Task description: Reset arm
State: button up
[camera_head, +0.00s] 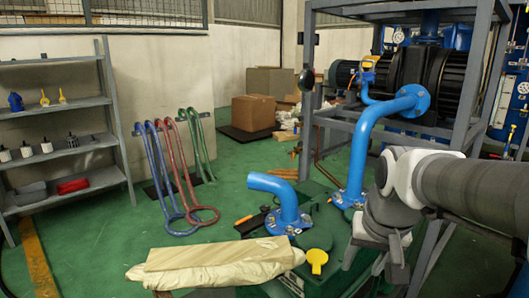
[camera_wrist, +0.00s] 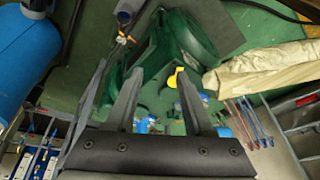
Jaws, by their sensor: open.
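My gripper (camera_wrist: 160,73) is open in the wrist view, with two dark fingers spread apart and nothing held between them. In the head view my arm comes in from the right, and its wrist and gripper hang down at the lower right. A yellow-handled part (camera_head: 317,260) lies on the green surface left of my gripper. In the wrist view a yellow part (camera_wrist: 177,76) shows beyond the right fingertip; I cannot tell its exact distance. A short blue elbow pipe (camera_head: 285,205) with a flange stands behind the yellow part.
A tall blue pipe (camera_head: 361,150) and a grey steel frame (camera_head: 306,110) stand close behind my arm. A cloth-covered board (camera_head: 215,262) lies at the front. A grey shelf (camera_head: 110,120) stands left, beside blue, red and green hose racks. Green floor (camera_head: 235,168) is clear in the middle.

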jog(key=s+a+n+t, duration=0.2)
jog(key=s+a+n, duration=0.15)
jog(key=s, duration=0.75)
notch_tip(320, 180, up, 19)
jog(key=p, duration=1.8)
jog(key=shift+s+f+m+p, duration=0.15)
jog(key=shift+s+m+p, duration=0.05)
jog(key=shift+m+p, duration=0.15)
